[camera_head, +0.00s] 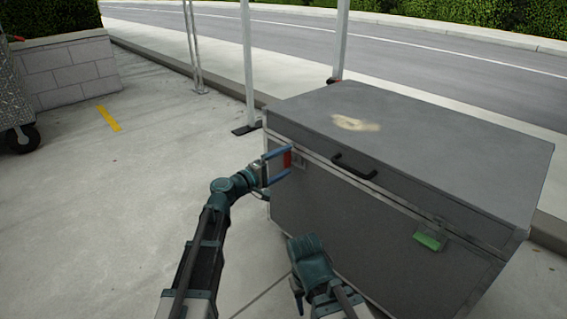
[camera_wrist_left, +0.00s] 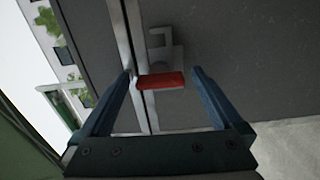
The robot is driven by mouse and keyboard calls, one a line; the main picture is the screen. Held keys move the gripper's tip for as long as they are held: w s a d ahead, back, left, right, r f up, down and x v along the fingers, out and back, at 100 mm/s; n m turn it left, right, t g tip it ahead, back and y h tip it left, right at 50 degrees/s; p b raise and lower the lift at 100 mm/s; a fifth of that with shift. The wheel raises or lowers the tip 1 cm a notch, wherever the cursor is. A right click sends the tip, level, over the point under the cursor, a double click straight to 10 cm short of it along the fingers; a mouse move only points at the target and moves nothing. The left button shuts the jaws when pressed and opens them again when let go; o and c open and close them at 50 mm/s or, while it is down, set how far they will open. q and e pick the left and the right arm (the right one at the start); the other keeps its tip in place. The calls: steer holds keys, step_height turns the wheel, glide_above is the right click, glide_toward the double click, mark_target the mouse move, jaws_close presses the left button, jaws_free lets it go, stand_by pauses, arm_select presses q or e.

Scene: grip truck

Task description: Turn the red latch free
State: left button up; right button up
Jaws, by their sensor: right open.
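The red latch (camera_head: 288,159) is on the front face of the grey case (camera_head: 345,215), near its left end. In the left wrist view the red latch (camera_wrist_left: 161,80) lies between the fingers of my left gripper (camera_wrist_left: 164,74), with a small gap at the right finger. A metal plate and hook show behind it. In the head view my left gripper (camera_head: 278,166) is open, one finger above and one below the latch. My right gripper (camera_head: 298,288) is low in front of the case, away from the latch; its fingers are mostly hidden.
A green latch (camera_head: 430,238) is at the right of the case front, and a black handle (camera_head: 354,167) sits between the two latches. White posts (camera_head: 249,65) stand behind the case.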

arm_select(q)
steer(key=v, duration=1.3)
steer(key=shift+s+a, duration=0.25)
steer(key=shift+a, duration=0.1)
steer(key=s+d+f+m+g+y, duration=0.25)
steer(key=s+f+g, duration=0.2)
steer(key=f, duration=0.35)
steer(key=s+d+f+m+g+y, duration=0.1)
steer(key=s+f+m+g+y, duration=0.25)
steer(key=s+f, duration=0.35)
steer(key=s+a+f+m+g+y, duration=0.35)
steer(key=s+a+f+y, duration=0.3)
steer(key=a, duration=0.25)
steer(key=s+d+r+m+y+p, duration=0.15)
steer(key=d+r+p, duration=0.25)
steer(key=r+p, duration=0.4)
steer(key=s+d+r+m+g+p, duration=0.1)
steer(key=s+d+r+p, duration=0.2)
steer(key=r+p, duration=0.6)
steer(key=s+d+r+m+p, duration=0.15)
steer(key=d+r+p, duration=0.25)
steer(key=r+p, duration=0.4)
step_height(320, 180, up, 35)
steer(key=n+p, duration=0.1)
steer(key=p, duration=3.4)
steer(key=shift+s, duration=0.3)
